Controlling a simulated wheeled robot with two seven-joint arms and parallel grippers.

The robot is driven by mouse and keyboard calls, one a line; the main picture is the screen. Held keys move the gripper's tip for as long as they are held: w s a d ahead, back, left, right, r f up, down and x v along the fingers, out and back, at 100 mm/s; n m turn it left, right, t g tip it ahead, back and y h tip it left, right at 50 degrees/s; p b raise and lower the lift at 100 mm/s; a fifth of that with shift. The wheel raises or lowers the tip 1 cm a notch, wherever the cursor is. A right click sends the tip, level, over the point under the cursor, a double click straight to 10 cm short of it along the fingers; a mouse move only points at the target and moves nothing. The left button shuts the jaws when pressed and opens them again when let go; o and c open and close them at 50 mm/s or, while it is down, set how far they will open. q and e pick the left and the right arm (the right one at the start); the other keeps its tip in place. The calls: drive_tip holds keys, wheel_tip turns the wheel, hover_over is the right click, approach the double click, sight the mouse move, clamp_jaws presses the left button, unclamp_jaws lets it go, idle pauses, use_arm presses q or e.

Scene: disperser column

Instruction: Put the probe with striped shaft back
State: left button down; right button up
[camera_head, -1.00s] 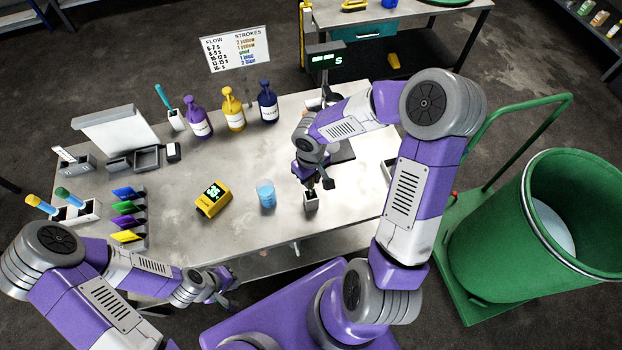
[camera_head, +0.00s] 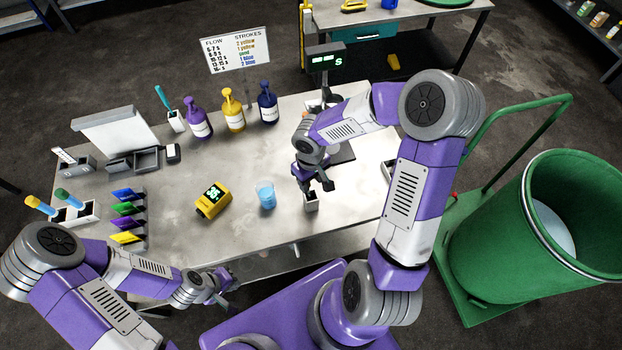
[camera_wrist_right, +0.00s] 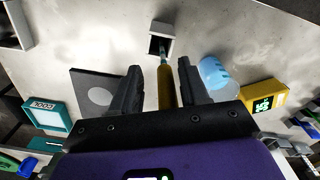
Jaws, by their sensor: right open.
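My right gripper (camera_head: 318,190) is over a small white open-topped holder (camera_head: 311,206) near the table's front edge. In the right wrist view the jaws (camera_wrist_right: 163,85) are open, with a yellow-handled probe (camera_wrist_right: 165,88) between them. Its thin teal-grey end reaches into the holder (camera_wrist_right: 158,40); stripes are too small to make out. In the head view this probe is hidden by the gripper. Two other probes, one with a yellow handle (camera_head: 36,203) and one with a green end (camera_head: 66,195), stand at the left in a white rack (camera_head: 84,213). My left gripper (camera_head: 222,287) hangs by the front edge, fingers unclear.
A blue cup (camera_head: 266,195) stands just left of the holder, and a yellow timer (camera_head: 213,200) beyond it. Pump bottles (camera_head: 234,112) line the back. A scale plate (camera_wrist_right: 98,95) lies near the right gripper.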

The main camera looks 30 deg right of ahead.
wheel_tip(320, 180, up, 12)
drive_tip(key=p, duration=0.1)
drive_tip(key=s+a+f+m+y, duration=0.1)
drive_tip(key=s+a+f, duration=0.1)
drive_tip(key=a+f, duration=0.2)
drive_tip(key=s+a+f+m+y, duration=0.1)
drive_tip(key=a+f, duration=0.4)
drive_tip(key=f, duration=0.6)
drive_tip(key=s+a+f+m+y, duration=0.1)
drive_tip(key=s+a+f+y, duration=0.2)
drive_tip(key=f, duration=0.4)
drive_tip(key=shift+s+a+f, duration=0.15)
drive_tip(key=shift+s+a, duration=0.3)
drive_tip(key=shift+a, duration=0.3)
drive_tip(key=s+f+m, duration=0.1)
drive_tip(key=s+f, duration=0.3)
drive_tip(key=shift+d+f+m+t+h, duration=0.25)
drive_tip(key=shift+d+m+t+h, duration=0.05)
drive_tip(key=shift+h, duration=0.1)
